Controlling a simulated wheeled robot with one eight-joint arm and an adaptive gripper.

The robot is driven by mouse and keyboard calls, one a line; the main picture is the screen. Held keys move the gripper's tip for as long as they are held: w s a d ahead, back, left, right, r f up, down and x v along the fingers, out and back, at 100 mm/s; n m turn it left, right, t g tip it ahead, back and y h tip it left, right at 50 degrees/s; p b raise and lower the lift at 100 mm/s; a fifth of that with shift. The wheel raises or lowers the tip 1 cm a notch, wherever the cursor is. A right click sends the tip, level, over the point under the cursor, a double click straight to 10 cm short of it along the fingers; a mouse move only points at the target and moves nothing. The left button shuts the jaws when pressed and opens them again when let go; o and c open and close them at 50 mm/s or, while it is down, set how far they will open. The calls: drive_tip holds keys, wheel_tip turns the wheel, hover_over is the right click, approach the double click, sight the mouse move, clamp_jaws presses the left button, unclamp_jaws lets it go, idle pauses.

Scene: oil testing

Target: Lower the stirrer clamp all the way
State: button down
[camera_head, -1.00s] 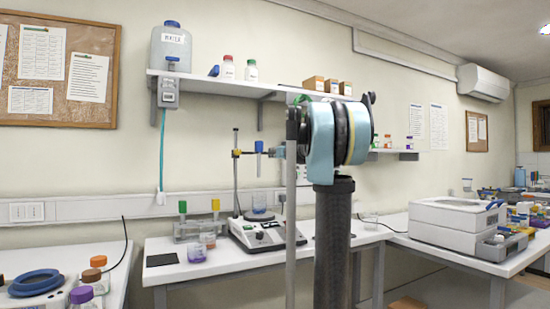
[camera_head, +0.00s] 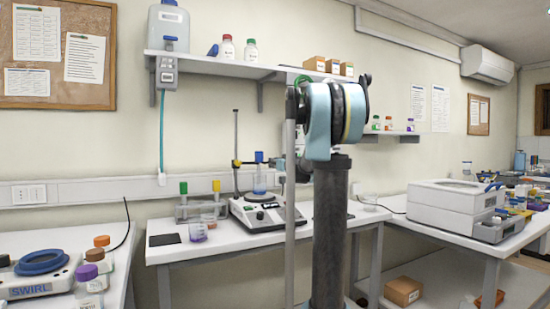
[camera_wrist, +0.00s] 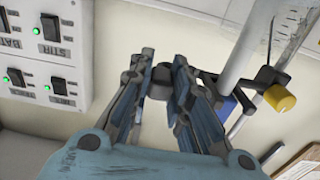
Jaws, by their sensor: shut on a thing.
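The stirrer clamp (camera_head: 238,163), with a yellow knob, sits about midway down the upright rod (camera_head: 236,130) of the hotplate stirrer (camera_head: 265,215). It carries a blue-topped stirrer (camera_head: 259,157) whose lower end reaches the beaker (camera_head: 259,184) on the plate; I cannot tell how deep. In the wrist view my gripper (camera_wrist: 183,88) is shut on a dark part of the clamp. The clamp's yellow knob (camera_wrist: 280,98) and a pale rod (camera_wrist: 250,45) show right of my fingers. In the head view my arm hides the gripper.
A tube rack (camera_head: 200,207) and a small beaker with purple contents (camera_head: 198,231) stand left of the stirrer. A wall shelf (camera_head: 220,68) is above. A switch panel (camera_wrist: 45,50) is left of my gripper. A white machine (camera_head: 455,200) stands on the right bench.

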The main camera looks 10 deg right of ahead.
drive_tip(key=shift+s+f, duration=0.1)
drive_tip(key=shift+f, duration=0.3)
drive_tip(key=c, duration=1.5)
unclamp_jaws()
drive_tip(key=v, duration=1.1)
drive_tip(key=shift+s+d, duration=0.15)
drive_tip(key=shift+s, duration=0.2)
